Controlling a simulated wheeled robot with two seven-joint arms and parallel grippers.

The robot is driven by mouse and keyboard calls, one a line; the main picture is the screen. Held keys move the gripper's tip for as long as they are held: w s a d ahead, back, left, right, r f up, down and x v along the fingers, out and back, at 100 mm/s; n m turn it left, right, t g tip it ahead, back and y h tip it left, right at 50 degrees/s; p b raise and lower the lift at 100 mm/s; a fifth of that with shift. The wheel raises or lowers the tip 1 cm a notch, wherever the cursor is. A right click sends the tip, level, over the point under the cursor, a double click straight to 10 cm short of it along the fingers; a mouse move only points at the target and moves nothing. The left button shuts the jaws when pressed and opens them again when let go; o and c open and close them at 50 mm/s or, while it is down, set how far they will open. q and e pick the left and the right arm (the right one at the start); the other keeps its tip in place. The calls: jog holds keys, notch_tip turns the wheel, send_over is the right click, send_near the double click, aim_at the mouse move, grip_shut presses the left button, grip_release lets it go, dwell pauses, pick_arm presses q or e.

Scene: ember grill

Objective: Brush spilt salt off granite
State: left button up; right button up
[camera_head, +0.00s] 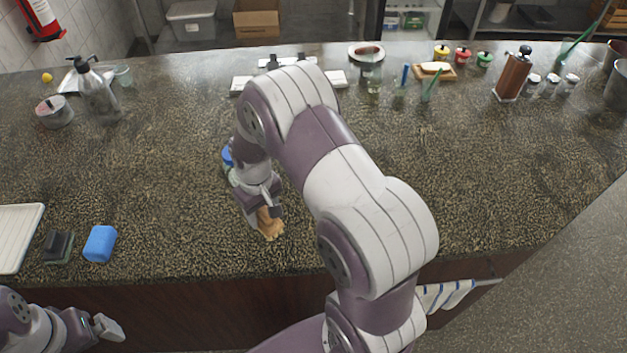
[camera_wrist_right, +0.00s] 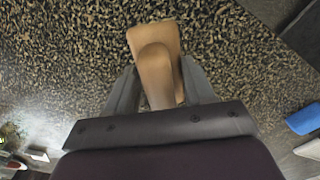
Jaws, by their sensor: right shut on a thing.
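My right gripper (camera_head: 266,208) is shut on a tan wooden brush (camera_head: 270,224), low over the granite counter (camera_head: 180,200) near its front edge. In the right wrist view the brush (camera_wrist_right: 154,62) sits between the two fingers of the gripper (camera_wrist_right: 160,88). Its lower side is hidden, so I cannot tell whether it touches the stone. No salt can be clearly told from the speckled granite. My left gripper (camera_head: 108,327) is at the lower left, off the counter's front; its jaw opening is unclear.
A blue sponge (camera_head: 100,243), a dark block (camera_head: 58,246) and a white tray (camera_head: 18,235) lie at the front left. A soap bottle (camera_head: 96,92) stands behind them. A pepper mill (camera_head: 514,75) stands at the back right. The counter's middle left is clear.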

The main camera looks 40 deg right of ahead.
jog(key=shift+r+p, duration=0.3)
jog(key=shift+r, duration=0.35)
jog(key=shift+w+a+r+p, duration=0.1)
jog(key=shift+w+r+p, duration=0.05)
jog(key=shift+r+p, duration=0.35)
jog(key=shift+w+a+r+p, duration=0.1)
jog(key=shift+r+p, duration=0.3)
jog(key=shift+r, duration=0.2)
jog(key=shift+s+d+r, duration=0.1)
jog(key=shift+s+r, duration=0.05)
jog(key=shift+r, duration=0.2)
